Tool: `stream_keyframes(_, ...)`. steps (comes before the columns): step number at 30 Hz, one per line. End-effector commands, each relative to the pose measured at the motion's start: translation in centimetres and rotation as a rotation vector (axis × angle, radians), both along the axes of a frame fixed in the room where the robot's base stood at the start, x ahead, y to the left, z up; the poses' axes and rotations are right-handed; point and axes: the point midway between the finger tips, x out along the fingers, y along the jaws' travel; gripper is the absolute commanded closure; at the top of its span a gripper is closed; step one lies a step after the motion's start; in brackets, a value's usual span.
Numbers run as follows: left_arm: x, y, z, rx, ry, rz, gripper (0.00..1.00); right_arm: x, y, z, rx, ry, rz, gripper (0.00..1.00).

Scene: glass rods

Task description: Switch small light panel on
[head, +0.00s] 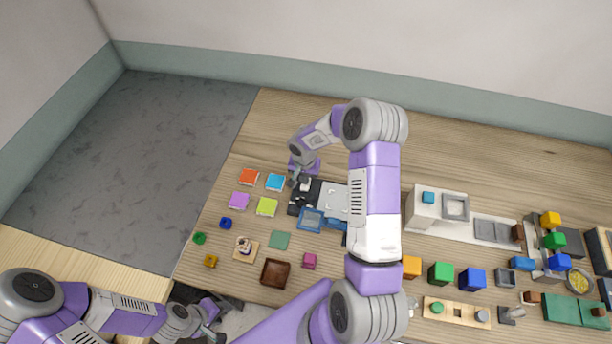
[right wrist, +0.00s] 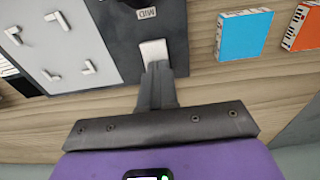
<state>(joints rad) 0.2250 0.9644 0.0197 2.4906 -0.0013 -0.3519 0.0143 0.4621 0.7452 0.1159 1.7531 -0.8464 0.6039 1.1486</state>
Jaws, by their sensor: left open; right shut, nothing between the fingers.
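A dark panel (right wrist: 125,30) carries a white switch tab (right wrist: 153,50) and a small label whose text is hard to read. My right gripper (right wrist: 157,72) is shut and empty, its fingertips at the near edge of the white tab, touching it or very close. In the head view the dark panel (head: 296,207) lies near the table's middle, with my right gripper (head: 302,182) over its far edge. I cannot tell whether any light is lit. My left gripper (head: 213,312) is open at the lower left, away from the panel.
A pale plate (right wrist: 65,45) with small white catches adjoins the dark panel. A blue case (right wrist: 243,36) and an orange case (right wrist: 305,28) lie beside it. Several coloured blocks and a brown tray (head: 275,272) lie nearer. The table's far strip is clear.

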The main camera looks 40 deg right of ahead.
Motion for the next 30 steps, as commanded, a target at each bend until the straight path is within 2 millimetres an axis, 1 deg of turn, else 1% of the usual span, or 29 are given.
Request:
stream_keyframes(1, 0.0, 0.0, -0.2, 0.000, 0.000, 0.000, 0.57, -0.6, 0.6, -0.5, 0.007, 0.016, 0.003, 1.00)
stream_keyframes(3, 0.0, 0.0, -0.3, 0.000, 0.000, 0.000, 0.57, -0.7, 0.6, -0.4, 0.007, 0.016, 0.001, 1.00)
stream_keyframes(11, 0.0, 0.0, -0.2, 0.000, 0.000, 0.000, 0.57, -0.7, 0.7, -0.3, 0.008, 0.015, 0.001, 1.00)
stream_keyframes(14, 0.0, 0.0, 0.1, 0.000, 0.000, 0.000, 0.57, -0.7, 0.7, 0.2, 0.007, 0.015, 0.001, 1.00)
stream_keyframes(17, 0.0, 0.0, 0.7, 0.000, 0.000, 0.000, 0.57, -0.6, 0.7, 1.6, 0.005, 0.010, 0.003, 1.00)
stream_keyframes(21, 0.0, 0.0, 2.1, 0.000, 0.000, 0.000, 0.57, -0.5, 1.0, 4.8, 0.005, 0.006, 0.004, 1.00)
stream_keyframes(23, 0.0, 0.0, 1.5, 0.000, -0.001, -0.001, 0.57, -0.5, 1.0, 5.9, 0.003, 0.003, 0.004, 1.00)
stream_keyframes(24, 0.0, 0.0, 1.4, 0.000, 0.000, 0.000, 0.57, -0.6, 1.0, 6.8, 0.003, 0.003, 0.004, 1.00)
stream_keyframes(30, 0.0, 0.0, 1.2, 0.000, 0.000, 0.000, 0.57, -0.8, 1.3, 11.0, 0.004, 0.004, 0.003, 1.00)
